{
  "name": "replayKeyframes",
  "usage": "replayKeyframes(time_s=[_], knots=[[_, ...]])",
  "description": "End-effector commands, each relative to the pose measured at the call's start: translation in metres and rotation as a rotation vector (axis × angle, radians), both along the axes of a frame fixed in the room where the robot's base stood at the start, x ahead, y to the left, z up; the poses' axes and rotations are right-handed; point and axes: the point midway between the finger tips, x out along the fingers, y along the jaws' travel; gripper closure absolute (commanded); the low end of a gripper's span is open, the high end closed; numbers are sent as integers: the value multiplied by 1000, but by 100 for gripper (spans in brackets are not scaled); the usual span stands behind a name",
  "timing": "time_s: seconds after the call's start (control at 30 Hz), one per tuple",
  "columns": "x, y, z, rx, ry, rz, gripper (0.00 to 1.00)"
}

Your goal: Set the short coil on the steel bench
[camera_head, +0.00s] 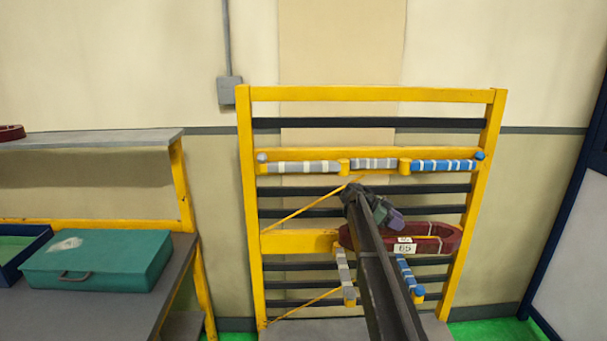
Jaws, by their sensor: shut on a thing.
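A dark red coil (440,241) with white bands and a white tag reading about "65" is at the yellow rack, above the lower pegs. My dark arm crosses in front and hides part of its left side. My gripper (388,216), with greenish and purple parts, is at the arm's end just above the coil. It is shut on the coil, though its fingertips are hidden. I cannot tell whether the coil touches the pegs. A bench (105,318) with a dark grey top and yellow frame stands at the left.
A green case (98,262) and a blue tray (22,250) occupy much of the bench. An upper shelf (95,138) overhangs it, with another red coil (11,132) at the left edge. The rack (243,200) has several wrapped pegs. A dark blue frame (570,215) stands at right.

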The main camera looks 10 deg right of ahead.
Motion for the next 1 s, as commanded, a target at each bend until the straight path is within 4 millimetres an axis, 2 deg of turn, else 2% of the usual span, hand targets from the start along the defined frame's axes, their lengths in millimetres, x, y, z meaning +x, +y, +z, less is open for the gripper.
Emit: replayKeyframes(time_s=[0.17,0.4,0.63,0.83,0.9,1.0], knots=[[0,0,-4,-1,0,0,100],[0,0,-51,-1,0,0,100],[0,0,-57,-2,1,0,100],[0,0,-97,-1,0,0,100],[0,0,-101,-2,1,0,100],[0,0,-96,-2,1,0,100]])
